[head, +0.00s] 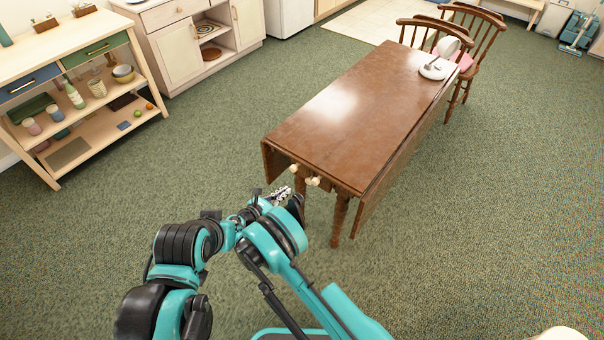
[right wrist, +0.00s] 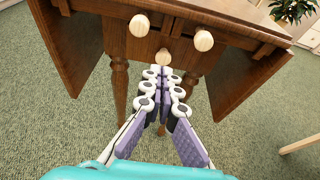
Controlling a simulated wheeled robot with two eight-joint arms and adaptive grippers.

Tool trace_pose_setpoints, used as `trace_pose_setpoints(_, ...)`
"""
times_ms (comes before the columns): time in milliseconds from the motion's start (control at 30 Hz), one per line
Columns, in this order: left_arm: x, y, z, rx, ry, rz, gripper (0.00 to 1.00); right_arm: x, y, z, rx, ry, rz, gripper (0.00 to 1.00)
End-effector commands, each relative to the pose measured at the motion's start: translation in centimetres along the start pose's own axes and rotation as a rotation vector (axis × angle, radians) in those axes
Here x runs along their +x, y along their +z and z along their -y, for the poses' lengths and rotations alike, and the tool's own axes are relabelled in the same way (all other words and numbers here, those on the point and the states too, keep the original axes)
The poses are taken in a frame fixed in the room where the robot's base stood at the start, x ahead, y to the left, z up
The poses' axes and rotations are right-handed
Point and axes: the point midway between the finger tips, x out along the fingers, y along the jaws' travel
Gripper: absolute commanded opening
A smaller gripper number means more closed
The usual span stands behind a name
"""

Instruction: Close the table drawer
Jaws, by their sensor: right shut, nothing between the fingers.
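The brown wooden drop-leaf table (head: 345,105) stands in the middle of the head view, its near end toward me. Pale round knobs (head: 313,181) show on that end, under the top. In the right wrist view there are three: an upper left knob (right wrist: 139,26), an upper right knob (right wrist: 203,40) and a lower knob (right wrist: 163,57). They sit on the wooden drawer front (right wrist: 122,44); how far the drawer stands out is unclear. My right gripper (head: 286,193) is shut and empty, its tips (right wrist: 165,74) just below the lower knob. Contact cannot be told. My left gripper is not visible.
Table legs (head: 340,220) and hanging side leaves (head: 385,185) flank the near end. A plate (head: 434,70) is on the far end, by wooden chairs (head: 478,35). A shelf unit (head: 75,95) stands at left. Green carpet (head: 480,240) is clear at right.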

Motion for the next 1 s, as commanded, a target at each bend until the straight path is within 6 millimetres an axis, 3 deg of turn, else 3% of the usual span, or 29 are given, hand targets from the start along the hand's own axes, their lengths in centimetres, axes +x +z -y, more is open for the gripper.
trace_pose_setpoints(167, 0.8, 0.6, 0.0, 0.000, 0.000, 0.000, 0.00, 2.4, -0.2, 0.1, 0.001, -0.004, 0.002, 0.00)
trace_pose_setpoints(600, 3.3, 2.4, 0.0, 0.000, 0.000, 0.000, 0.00, 11.3, 0.1, 0.1, 0.001, -0.003, 0.000, 0.00)
trace_pose_setpoints(800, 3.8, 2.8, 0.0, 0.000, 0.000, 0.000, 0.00, 13.2, 0.9, 0.1, 0.000, -0.001, -0.001, 0.00)
trace_pose_setpoints(1000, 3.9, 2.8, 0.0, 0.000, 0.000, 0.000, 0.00, 13.6, 1.2, 0.0, 0.000, 0.001, -0.001, 0.00)
